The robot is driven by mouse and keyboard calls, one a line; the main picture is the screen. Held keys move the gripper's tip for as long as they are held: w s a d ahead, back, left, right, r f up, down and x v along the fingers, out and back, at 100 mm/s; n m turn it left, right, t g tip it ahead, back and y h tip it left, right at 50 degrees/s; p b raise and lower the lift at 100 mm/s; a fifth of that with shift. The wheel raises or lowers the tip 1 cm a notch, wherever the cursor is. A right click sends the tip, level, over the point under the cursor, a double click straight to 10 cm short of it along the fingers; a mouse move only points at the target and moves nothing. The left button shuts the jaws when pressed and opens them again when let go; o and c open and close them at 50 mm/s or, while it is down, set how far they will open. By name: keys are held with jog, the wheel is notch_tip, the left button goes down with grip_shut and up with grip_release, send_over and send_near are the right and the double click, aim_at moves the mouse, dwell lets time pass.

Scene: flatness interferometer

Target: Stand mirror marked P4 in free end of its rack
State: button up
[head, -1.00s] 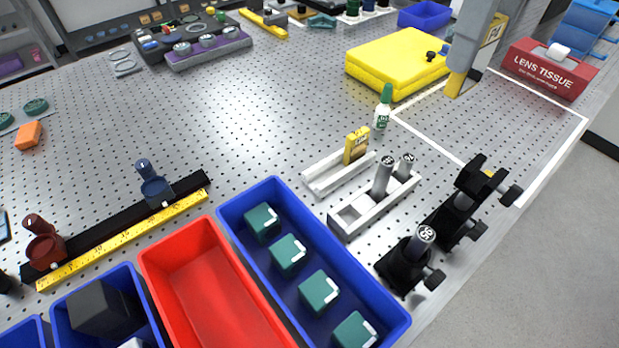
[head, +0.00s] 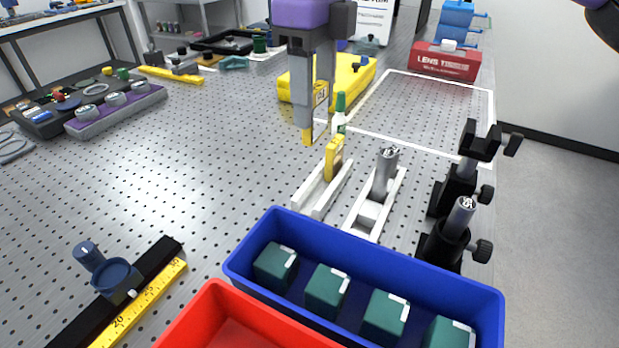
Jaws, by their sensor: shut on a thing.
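The yellow-framed mirror (head: 321,97) is held upright in my gripper (head: 314,115), which is shut on it. Its label is small and partly hidden by a finger, but looks like P4. The gripper hangs above the table, just behind and to the left of a narrow white rack (head: 312,196). Another yellow mirror (head: 334,160) stands in the far part of that rack, and the rack's near part is empty. The held mirror is apart from the rack.
A second white rack (head: 364,217) with grey posts (head: 385,172) stands just right. Black post holders (head: 446,241) line the right edge. A blue bin (head: 290,225) is in front.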

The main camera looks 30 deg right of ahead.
notch_tip(320, 180, down, 13)
jog(key=shift+f+b, duration=0.1)
jog(key=shift+b, duration=0.4)
jog(key=shift+f, duration=0.15)
jog(key=o, duration=1.2)
jog(key=shift+c, duration=0.2)
notch_tip(320, 180, up, 12)
jog(key=shift+r+p, duration=0.25)
jog(key=shift+p, duration=0.3)
